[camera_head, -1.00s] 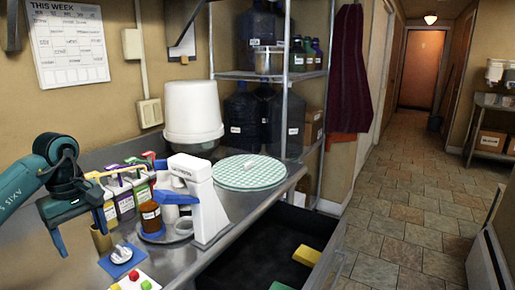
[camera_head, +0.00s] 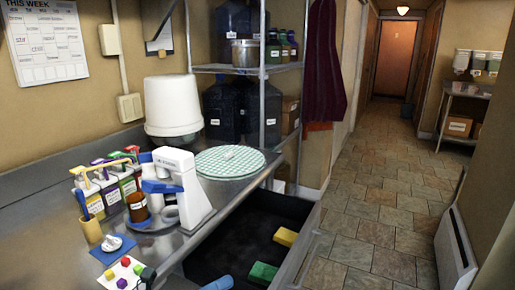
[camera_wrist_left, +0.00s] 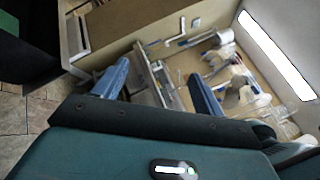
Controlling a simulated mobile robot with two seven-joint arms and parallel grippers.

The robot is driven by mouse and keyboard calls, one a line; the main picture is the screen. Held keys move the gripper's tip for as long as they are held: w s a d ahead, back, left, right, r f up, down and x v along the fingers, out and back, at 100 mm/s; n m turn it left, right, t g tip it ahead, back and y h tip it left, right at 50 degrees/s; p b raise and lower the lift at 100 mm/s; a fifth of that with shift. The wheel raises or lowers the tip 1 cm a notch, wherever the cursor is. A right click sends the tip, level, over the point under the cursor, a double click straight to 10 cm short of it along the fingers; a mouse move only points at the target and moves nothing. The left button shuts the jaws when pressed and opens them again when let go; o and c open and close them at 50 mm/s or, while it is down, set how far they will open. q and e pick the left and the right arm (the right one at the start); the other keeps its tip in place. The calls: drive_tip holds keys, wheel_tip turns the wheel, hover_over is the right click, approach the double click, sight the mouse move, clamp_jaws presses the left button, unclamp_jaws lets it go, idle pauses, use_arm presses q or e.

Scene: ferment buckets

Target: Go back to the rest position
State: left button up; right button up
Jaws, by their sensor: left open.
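My left gripper (camera_wrist_left: 158,72) shows in the left wrist view, with its two blue fingers spread apart and nothing between them. It is clear of the counter things in the head view, where I cannot clearly make it out. Beyond the fingers, the wrist view shows a wall, a bright white panel (camera_wrist_left: 275,52) and several clear and whitish items, too blurred to name. My right gripper is in neither view.
The tiled floor (camera_head: 370,190) is clear.

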use_arm(q)
drive_tip(key=s+a+f+n+y, duration=0.2)
drive_tip(key=s+f+n+y, duration=0.2)
drive_tip(key=n, duration=0.7)
drive_tip(key=s+a+f+n+t+y+p, duration=0.1)
drive_tip(key=s+a+f+n+y, duration=0.1)
drive_tip(key=s+f+n+y, duration=0.3)
drive_tip(key=s+a+f+n+y, duration=0.2)
drive_tip(key=s+f+n+y, duration=0.3)
drive_tip(key=f+n, duration=0.5)
drive_tip(key=n, duration=0.8)
drive_tip(key=shift+a+f+n+y, duration=0.25)
drive_tip(key=shift+a+n+y, duration=0.05)
drive_tip(key=shift+a+y, duration=0.1)
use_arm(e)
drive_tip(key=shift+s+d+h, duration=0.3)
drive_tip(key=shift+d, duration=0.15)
use_arm(q)
drive_tip(key=shift+s, duration=0.1)
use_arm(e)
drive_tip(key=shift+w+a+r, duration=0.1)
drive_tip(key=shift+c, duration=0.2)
